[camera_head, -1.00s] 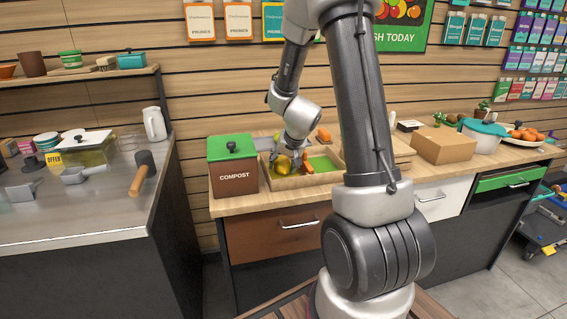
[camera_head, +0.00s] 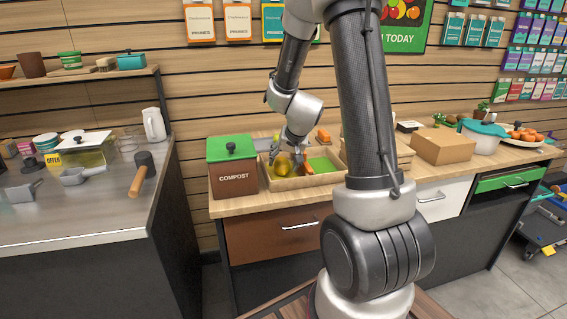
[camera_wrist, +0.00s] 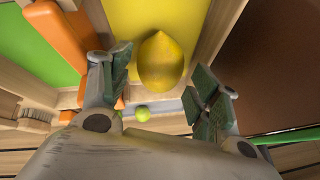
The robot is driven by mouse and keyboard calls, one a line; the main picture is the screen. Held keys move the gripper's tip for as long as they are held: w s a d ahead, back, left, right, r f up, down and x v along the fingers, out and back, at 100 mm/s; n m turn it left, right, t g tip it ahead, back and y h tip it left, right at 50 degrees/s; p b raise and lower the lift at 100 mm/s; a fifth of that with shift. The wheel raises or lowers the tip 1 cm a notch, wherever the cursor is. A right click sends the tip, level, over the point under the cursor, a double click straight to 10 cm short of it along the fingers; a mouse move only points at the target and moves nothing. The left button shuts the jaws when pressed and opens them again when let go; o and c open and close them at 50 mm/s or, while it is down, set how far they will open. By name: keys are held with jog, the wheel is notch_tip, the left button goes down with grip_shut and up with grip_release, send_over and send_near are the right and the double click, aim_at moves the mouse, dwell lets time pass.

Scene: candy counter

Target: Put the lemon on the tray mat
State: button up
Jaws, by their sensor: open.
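The lemon (camera_head: 282,166) is yellow and sits in the left part of a wooden tray (camera_head: 285,185) on the counter. In the wrist view the lemon (camera_wrist: 163,50) lies over a yellow mat (camera_wrist: 127,17), ahead of and between the two fingers. My gripper (camera_wrist: 161,75) is open, with a visible gap between each finger and the lemon. In the head view my gripper (camera_head: 294,156) is low over the tray, close beside the lemon. A green mat (camera_head: 322,164) covers the tray's right part. The lemon's underside is hidden.
A brown compost bin (camera_head: 233,180) with a green lid stands left of the tray. Orange pieces (camera_head: 323,134) are behind and within the tray. A small green ball (camera_wrist: 143,114) shows beyond it. A cardboard box (camera_head: 444,146) stands to the right.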

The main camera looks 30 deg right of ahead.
jog(key=shift+v, duration=1.9)
jog(key=o, duration=0.6)
jog(key=shift+c, duration=0.2)
